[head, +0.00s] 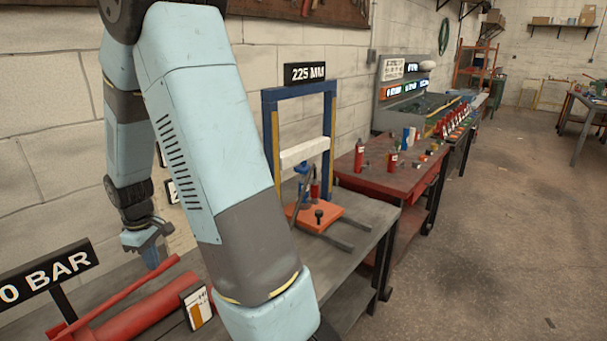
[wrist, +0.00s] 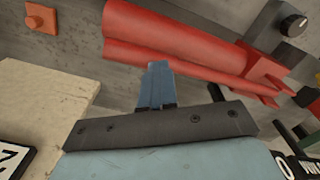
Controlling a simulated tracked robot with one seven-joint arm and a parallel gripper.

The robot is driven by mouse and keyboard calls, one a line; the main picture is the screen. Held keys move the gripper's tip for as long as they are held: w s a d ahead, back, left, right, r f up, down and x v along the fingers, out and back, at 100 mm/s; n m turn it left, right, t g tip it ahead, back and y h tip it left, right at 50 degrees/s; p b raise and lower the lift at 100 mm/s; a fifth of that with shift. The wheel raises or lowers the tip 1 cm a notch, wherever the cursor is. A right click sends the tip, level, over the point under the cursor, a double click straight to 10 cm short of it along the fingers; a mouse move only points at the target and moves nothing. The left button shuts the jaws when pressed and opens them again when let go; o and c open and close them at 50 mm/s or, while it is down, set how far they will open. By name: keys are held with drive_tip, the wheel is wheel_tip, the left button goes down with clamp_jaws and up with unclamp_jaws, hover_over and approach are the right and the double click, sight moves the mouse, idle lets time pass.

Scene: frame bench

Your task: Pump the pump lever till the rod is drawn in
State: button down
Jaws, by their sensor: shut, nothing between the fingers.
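A red hand pump (head: 145,312) lies on the bench at the lower left, with a slim red bar, apparently its lever (head: 122,294), along its top. Red tubes of the pump (wrist: 185,38) cross the top of the wrist view. My gripper (head: 152,262) points down by the far end of the bar, its blue fingers together and empty. In the wrist view the fingertips (wrist: 159,68) overlap the lower red tube's edge; I cannot tell whether they touch it. The sign (head: 45,276) reads "0 BAR", its left end cut off. I cannot make out the rod for certain.
A blue frame (head: 332,120) with a white crossbar (head: 304,151) and a "225 MM" sign (head: 304,73) stands further along the bench. An orange plate (head: 316,218) lies at its foot. A white-and-orange card (head: 196,306) stands by the pump. My arm hides part of the bench.

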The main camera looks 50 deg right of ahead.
drive_tip(key=shift+r, duration=2.85)
drive_tip(key=shift+f, duration=0.1)
drive_tip(key=shift+f, duration=4)
drive_tip(key=shift+d+r, duration=0.1)
drive_tip(key=shift+r, duration=4)
